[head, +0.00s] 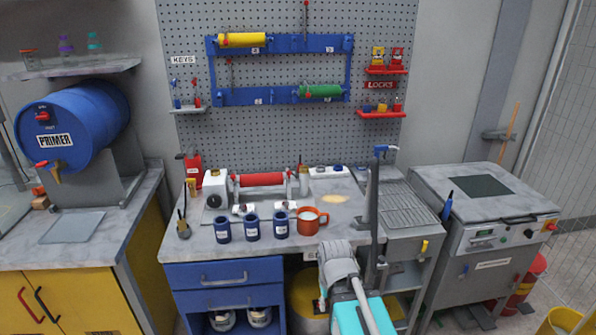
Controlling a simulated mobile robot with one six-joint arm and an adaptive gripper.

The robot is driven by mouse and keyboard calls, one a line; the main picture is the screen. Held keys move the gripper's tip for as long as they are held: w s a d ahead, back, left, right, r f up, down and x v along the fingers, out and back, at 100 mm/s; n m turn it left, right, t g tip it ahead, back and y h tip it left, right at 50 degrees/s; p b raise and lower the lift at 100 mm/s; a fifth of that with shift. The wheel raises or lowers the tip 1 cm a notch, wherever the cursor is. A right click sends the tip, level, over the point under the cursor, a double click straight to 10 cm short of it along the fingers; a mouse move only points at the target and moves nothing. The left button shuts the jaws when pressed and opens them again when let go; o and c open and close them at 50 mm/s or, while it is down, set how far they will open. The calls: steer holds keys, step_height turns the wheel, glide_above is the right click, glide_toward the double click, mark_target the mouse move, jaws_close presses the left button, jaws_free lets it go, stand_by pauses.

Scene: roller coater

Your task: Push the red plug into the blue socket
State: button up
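I cannot pick out the red plug or the blue socket with certainty. A small blue fitting (382,150) sits on top of a dark upright post (374,215) right of the bench; I cannot tell whether it is a socket. A small red part (549,226) shows at the right end of the grey cabinet's front panel, too small to identify. Red fittings (43,117) are also on the end of the blue primer drum (85,120). My grey and teal arm rises at the bottom centre, in front of the bench. I see no gripper fingers.
The bench (190,245) holds a red roller (262,179), several dark blue cups (252,226) and an orange mug (309,220) near its front edge. A grey cabinet (490,195) stands right. A pegboard (290,70) with racks is behind.

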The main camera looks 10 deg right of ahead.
step_height(320, 180, up, 15)
steer(key=p, duration=1.4)
steer(key=shift+f, duration=0.2)
steer(key=shift+o, duration=1.2)
